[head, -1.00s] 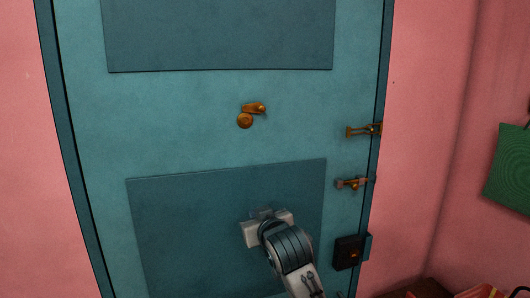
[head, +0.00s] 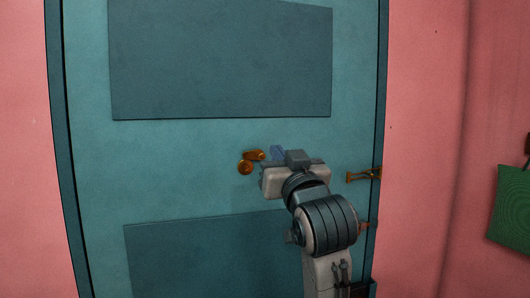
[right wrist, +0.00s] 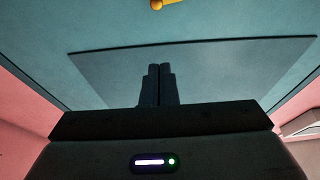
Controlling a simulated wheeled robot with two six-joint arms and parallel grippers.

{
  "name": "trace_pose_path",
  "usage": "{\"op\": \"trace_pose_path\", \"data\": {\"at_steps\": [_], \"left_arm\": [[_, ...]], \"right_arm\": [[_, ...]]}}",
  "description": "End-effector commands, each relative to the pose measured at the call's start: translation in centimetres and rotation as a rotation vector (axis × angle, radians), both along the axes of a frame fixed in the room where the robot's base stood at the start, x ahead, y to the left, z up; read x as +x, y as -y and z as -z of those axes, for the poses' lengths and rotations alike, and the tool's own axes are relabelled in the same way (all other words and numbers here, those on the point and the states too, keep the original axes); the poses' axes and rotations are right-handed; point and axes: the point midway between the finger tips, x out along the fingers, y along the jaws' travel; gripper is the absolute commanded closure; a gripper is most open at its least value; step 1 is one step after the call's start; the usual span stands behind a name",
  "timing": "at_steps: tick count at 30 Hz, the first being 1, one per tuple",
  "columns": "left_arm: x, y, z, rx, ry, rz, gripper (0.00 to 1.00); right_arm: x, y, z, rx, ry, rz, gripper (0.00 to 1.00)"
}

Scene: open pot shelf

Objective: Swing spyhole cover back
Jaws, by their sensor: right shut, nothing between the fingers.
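The spyhole (head: 245,167) is a round brass piece on the teal door. Its brass cover (head: 253,155) sits just above and to the right of it, swung off to the side, with the round piece showing. My right gripper (head: 277,153) is shut and empty, just right of the cover in the head view; I cannot tell whether it touches it. In the right wrist view its two dark fingers (right wrist: 159,70) are together, pointing at the door, and a brass piece (right wrist: 170,4) shows at the top edge. My left gripper is not in view.
A brass latch (head: 364,174) sits on the door's right edge, right of my gripper. My arm hides most of the lower fittings. A green panel (head: 510,215) hangs on the pink wall at right. The door left of the spyhole is clear.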

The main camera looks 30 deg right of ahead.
Motion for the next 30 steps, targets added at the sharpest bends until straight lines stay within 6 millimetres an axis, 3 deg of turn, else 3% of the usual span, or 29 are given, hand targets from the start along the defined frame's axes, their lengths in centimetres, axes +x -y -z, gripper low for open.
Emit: {"op": "trace_pose_path", "data": {"at_steps": [8,19,30], "left_arm": [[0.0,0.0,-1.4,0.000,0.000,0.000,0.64],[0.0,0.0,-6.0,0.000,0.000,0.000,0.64],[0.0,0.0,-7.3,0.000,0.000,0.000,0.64]], "right_arm": [[2.0,0.5,-0.9,-0.001,-0.005,0.001,1.00],[9.3,2.3,-3.9,0.000,-0.006,0.001,1.00],[9.3,2.3,0.1,0.000,-0.004,-0.001,1.00]]}}
